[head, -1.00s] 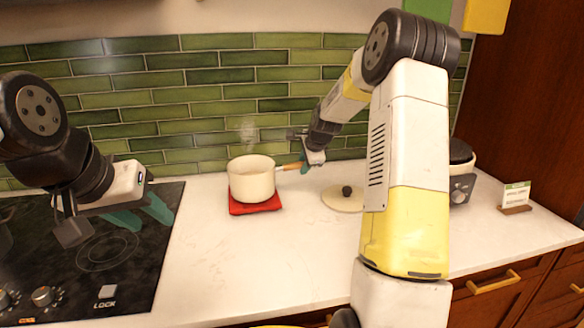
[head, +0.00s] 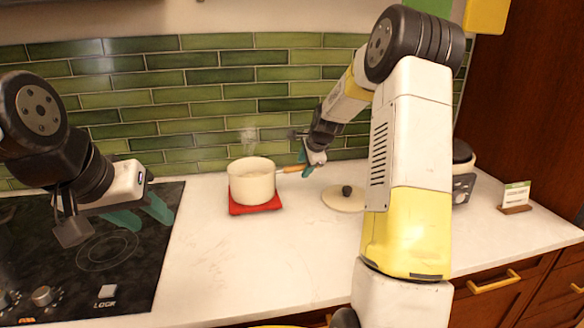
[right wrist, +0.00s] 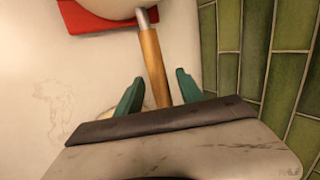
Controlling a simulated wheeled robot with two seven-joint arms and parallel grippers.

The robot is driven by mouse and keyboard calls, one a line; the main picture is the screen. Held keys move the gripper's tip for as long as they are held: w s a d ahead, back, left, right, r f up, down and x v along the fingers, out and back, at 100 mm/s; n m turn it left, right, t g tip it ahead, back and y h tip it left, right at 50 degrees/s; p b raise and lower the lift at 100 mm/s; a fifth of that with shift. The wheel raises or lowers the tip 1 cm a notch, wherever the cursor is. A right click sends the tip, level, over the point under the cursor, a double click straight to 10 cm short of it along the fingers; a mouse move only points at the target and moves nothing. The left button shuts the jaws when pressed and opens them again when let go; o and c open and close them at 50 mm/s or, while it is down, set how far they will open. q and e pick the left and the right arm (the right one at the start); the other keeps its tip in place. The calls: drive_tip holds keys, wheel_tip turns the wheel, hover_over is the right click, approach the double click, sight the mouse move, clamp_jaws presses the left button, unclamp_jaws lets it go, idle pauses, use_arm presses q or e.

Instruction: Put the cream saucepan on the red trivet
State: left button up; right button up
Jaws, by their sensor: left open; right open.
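The cream saucepan (head: 252,182) stands upright on the red trivet (head: 256,208) on the white counter, with faint steam above it. Its wooden handle (head: 291,169) points right, toward my right gripper (head: 307,168). In the right wrist view the handle (right wrist: 155,68) runs between the two teal fingers of that gripper (right wrist: 158,92). The fingers are open, with a gap on each side of the handle. The pan's edge (right wrist: 105,8) and the trivet (right wrist: 85,20) show at the top there. My left gripper (head: 140,215) is open and empty above the black hob.
A cream lid (head: 343,200) with a dark knob lies on the counter right of the pan. The black hob (head: 85,255) is at left. A pot-like appliance (head: 463,180) and a small sign (head: 515,196) stand at right. Green tiles (head: 180,90) rise close behind.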

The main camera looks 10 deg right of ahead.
drive_tip(key=v, duration=1)
drive_tip(key=s+a+r+n, duration=0.3)
drive_tip(key=s+r+n, duration=0.1)
drive_tip(key=s, duration=0.4)
drive_tip(key=s+a+r+n, duration=0.3)
drive_tip(key=s+n, duration=0.1)
drive_tip(key=s, duration=0.5)
drive_tip(key=s+a+f+n+y, duration=0.1)
drive_tip(key=s+a+n, duration=0.2)
drive_tip(key=s+n, duration=0.6)
drive_tip(key=s, duration=0.8)
drive_tip(key=shift+s+a+f+n+g, duration=0.2)
drive_tip(key=shift+f+n+g, duration=0.1)
drive_tip(key=shift+f+g, duration=0.1)
